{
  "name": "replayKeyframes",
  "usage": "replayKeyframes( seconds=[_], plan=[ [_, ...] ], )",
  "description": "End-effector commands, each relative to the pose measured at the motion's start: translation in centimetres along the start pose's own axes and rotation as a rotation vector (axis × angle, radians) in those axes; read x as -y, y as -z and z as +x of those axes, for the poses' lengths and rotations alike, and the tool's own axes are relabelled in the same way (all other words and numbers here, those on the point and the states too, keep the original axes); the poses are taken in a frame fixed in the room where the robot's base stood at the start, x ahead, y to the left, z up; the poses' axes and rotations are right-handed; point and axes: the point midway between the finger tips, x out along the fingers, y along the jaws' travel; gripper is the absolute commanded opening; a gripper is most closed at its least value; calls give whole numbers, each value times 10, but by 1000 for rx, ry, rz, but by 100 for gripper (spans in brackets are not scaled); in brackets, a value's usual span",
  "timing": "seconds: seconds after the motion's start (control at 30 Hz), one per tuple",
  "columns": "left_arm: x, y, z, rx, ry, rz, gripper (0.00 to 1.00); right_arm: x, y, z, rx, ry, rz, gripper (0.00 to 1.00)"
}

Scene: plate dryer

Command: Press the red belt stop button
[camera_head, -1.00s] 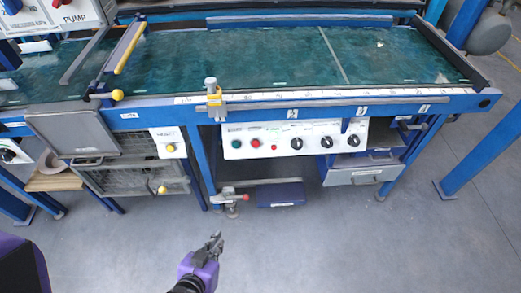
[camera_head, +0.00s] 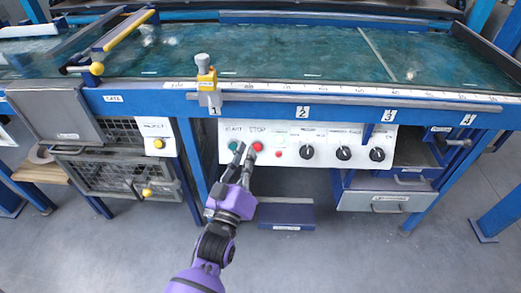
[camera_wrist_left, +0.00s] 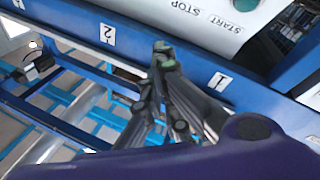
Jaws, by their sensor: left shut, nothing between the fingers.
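The red stop button (camera_head: 257,146) is on the white control panel (camera_head: 320,133), under the label STOP. A green start button (camera_head: 233,146) sits to its left. My left gripper (camera_head: 244,154) is shut and empty, its fingertips in front of the panel and overlapping the space between the two buttons. I cannot tell whether it touches the panel. In the left wrist view the shut fingers (camera_wrist_left: 164,60) point toward the panel (camera_wrist_left: 205,18), where the labels STOP and START show upside down. The red button is not visible there. My right gripper is not in view.
Black knobs (camera_head: 306,151) and a small red light (camera_head: 278,154) are right of the buttons. The blue frame rail (camera_head: 140,100) runs above the panel. A yellow clamp (camera_head: 206,75) stands on the rail. A blue pedal box (camera_head: 286,215) lies below.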

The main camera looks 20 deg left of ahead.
Motion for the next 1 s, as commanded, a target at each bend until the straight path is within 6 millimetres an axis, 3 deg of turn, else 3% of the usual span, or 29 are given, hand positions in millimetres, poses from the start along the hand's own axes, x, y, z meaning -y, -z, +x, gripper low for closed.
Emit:
replayKeyframes(
  seconds=[0.43, 0.8, 1.0],
  plan=[
    [6, -8, 4, 6, 2, 1, 0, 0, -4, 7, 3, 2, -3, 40],
    [33, -36, 38, 8, 2, 1, 0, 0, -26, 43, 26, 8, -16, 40],
    [42, -44, 53, 7, 3, 2, 0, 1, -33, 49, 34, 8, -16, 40]
  ],
)
